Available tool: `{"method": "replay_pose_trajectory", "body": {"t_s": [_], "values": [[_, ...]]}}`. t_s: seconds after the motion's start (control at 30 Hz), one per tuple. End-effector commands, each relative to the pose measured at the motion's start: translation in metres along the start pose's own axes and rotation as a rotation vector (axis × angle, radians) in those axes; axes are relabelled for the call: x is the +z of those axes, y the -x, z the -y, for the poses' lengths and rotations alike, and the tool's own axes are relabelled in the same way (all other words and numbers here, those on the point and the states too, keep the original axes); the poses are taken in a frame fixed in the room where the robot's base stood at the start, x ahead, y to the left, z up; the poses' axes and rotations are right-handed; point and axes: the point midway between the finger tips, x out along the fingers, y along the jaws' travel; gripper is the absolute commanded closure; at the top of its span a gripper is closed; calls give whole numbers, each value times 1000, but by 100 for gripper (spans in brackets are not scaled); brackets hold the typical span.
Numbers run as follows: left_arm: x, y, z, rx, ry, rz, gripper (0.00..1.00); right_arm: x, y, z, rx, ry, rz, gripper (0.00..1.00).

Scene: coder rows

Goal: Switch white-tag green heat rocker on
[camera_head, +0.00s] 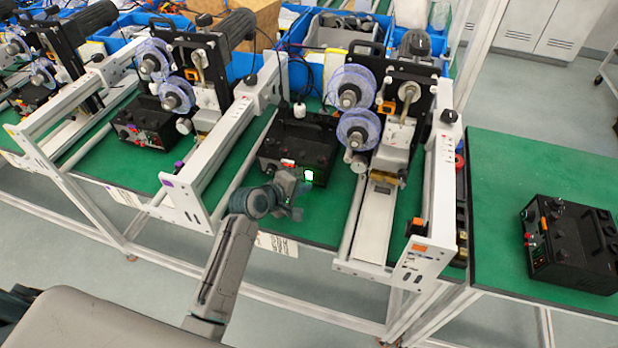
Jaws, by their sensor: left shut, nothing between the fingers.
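A black control box (298,148) stands on the green bench below the middle of the view, beside the coder with purple reels. On its front face a small green rocker (309,176) glows bright green, with a pale patch around it. A red switch (287,162) is to its left. My left gripper (297,197) is shut and empty just in front of the box, a little below and left of the green rocker. I cannot tell whether it touches the box. I cannot make out a white tag for certain. My right gripper is not in view.
A coder frame with an orange tag (420,247) stands close on the right. Another frame with a purple tag (166,180) is on the left. A second black box (153,122) is further left, and another box (572,245) is on the right table (500,190).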

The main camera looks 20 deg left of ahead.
Motion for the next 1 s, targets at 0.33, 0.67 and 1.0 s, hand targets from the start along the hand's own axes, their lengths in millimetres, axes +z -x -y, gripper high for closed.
{"method": "replay_pose_trajectory", "body": {"t_s": [0.33, 0.67, 1.0], "values": [[4, 7, 4, 0, -1, 0, 100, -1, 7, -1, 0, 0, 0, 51], [11, 22, 9, -2, 1, 1, 100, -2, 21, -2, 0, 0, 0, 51], [24, 45, 22, -1, 0, 0, 100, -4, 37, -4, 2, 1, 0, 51]]}}
